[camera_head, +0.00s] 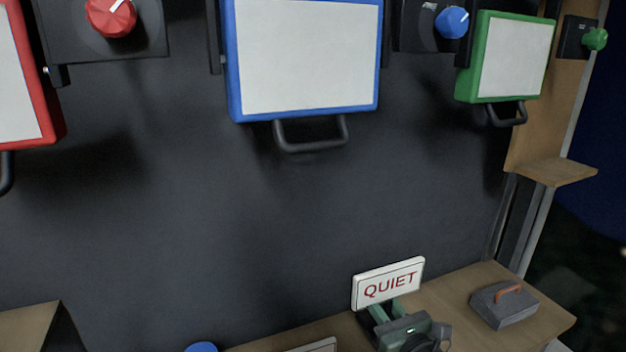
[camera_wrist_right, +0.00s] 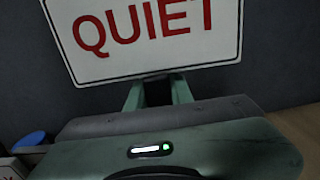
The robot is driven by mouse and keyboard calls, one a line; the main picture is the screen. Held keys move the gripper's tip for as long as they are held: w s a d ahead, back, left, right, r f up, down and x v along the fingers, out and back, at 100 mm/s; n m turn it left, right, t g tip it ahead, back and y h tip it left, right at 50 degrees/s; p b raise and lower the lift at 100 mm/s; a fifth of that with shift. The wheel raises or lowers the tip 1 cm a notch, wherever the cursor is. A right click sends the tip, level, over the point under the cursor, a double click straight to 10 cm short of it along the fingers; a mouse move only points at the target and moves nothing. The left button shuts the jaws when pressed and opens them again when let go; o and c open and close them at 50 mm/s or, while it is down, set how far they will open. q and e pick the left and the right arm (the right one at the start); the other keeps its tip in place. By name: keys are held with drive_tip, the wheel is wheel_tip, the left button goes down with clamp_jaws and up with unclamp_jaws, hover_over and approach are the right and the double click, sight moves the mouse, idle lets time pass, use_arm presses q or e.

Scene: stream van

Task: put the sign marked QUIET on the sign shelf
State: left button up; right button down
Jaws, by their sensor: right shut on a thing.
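The white sign marked QUIET (camera_head: 389,284) in red letters stands nearly upright above the wooden counter in the head view. My right gripper (camera_head: 390,310) is shut on its lower edge. The sign (camera_wrist_right: 150,40) also fills the top of the right wrist view, with the green fingers (camera_wrist_right: 160,95) below it. A small wooden shelf (camera_head: 553,172) juts out at the right of the dark wall; I cannot tell whether it is the sign shelf. My left gripper is not in view.
A grey block with an orange handle (camera_head: 503,306) lies on the wooden counter (camera_head: 450,300) to the right. A blue round thing (camera_head: 201,347) and a white flat thing (camera_head: 315,346) show at the bottom edge. Framed panels with handles, such as the blue one (camera_head: 305,55), hang above.

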drive_tip(key=s+d+f+m+h+b, duration=0.1)
drive_tip(key=s+f+b, duration=0.4)
drive_tip(key=s, duration=0.6)
drive_tip(key=s+d+f+m+h+b, duration=0.2)
drive_tip(key=s+f+h+b, duration=0.2)
drive_tip(key=s, duration=0.8)
wheel_tip(320, 180, down, 3)
drive_tip(key=shift+r+m+t+h+b, duration=0.1)
drive_tip(key=shift+m+t+h+b, duration=0.2)
drive_tip(key=shift+t+b, duration=0.1)
